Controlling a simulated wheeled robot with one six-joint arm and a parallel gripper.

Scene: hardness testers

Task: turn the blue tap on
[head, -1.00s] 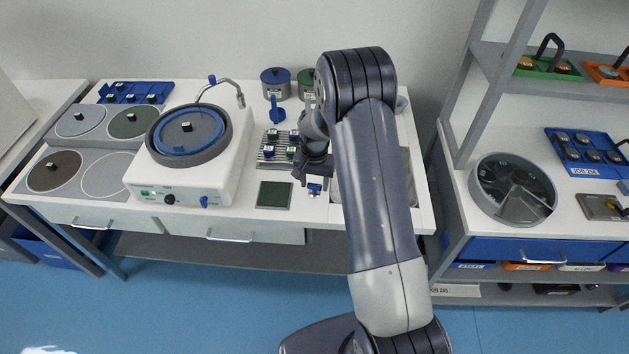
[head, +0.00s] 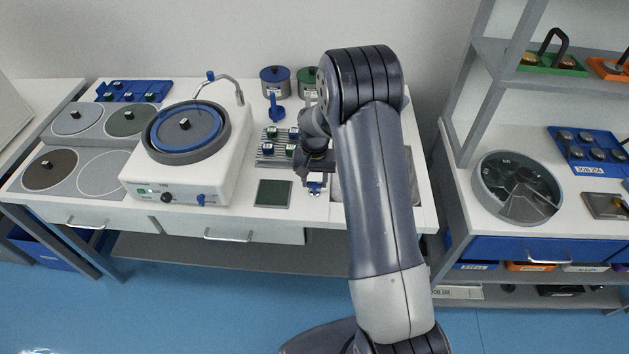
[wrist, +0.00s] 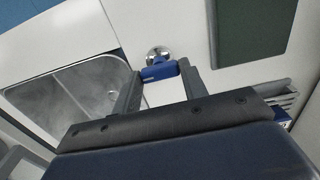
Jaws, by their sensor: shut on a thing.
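The blue tap (wrist: 159,72) has a blue bar handle on a round chrome base, beside a sink. My gripper (wrist: 157,76) is shut on this handle, with one dark finger at each end of it. In the head view the blue tap (head: 315,185) shows small just below my gripper (head: 316,173), at the front of the bench. My arm hides part of the sink there.
The grey sink (wrist: 75,95) lies to the left in the wrist view. A dark green plate (head: 273,194) lies left of the tap. A slatted rack (head: 270,160) with small samples stands behind the plate. A white polishing machine (head: 225,175) stands further left.

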